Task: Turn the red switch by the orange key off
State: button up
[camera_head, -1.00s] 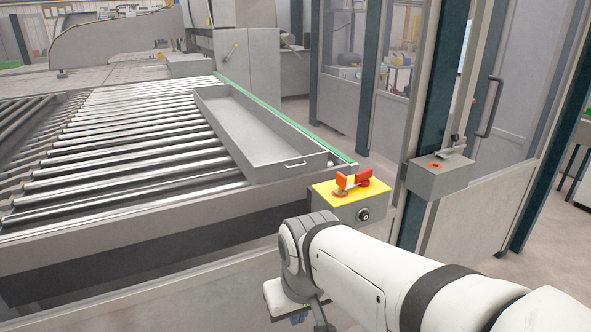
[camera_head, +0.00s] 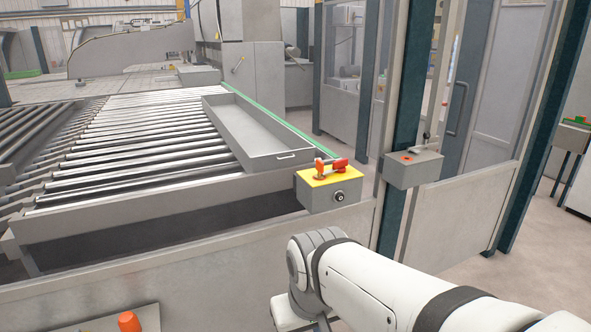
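A grey box (camera_head: 314,196) with a yellow top stands at the near right corner of the roller table. On its top, an orange-red upright handle (camera_head: 320,169) stands on a brass-coloured base at the left. A red piece (camera_head: 340,163) sits close beside it at the right; the two overlap in this view. I cannot clearly tell which is the switch and which the key, nor the switch position. My white arm comes in from the lower right, its wrist below and in front of the box, apart from it. My gripper's fingers are below the picture.
A round black-and-silver lock or knob (camera_head: 339,197) is on the box front. A grey box (camera_head: 413,171) with a small orange-red button hangs on the post to the right. A long tray (camera_head: 265,145) lies on the rollers. An orange knob (camera_head: 129,321) shows at the lower left.

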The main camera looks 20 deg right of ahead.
aim_at(338, 167)
jog(key=u, duration=0.1)
jog(key=k, duration=0.45)
jog(key=z, duration=0.95)
jog(key=i, duration=1.9)
jog(key=u, duration=0.45)
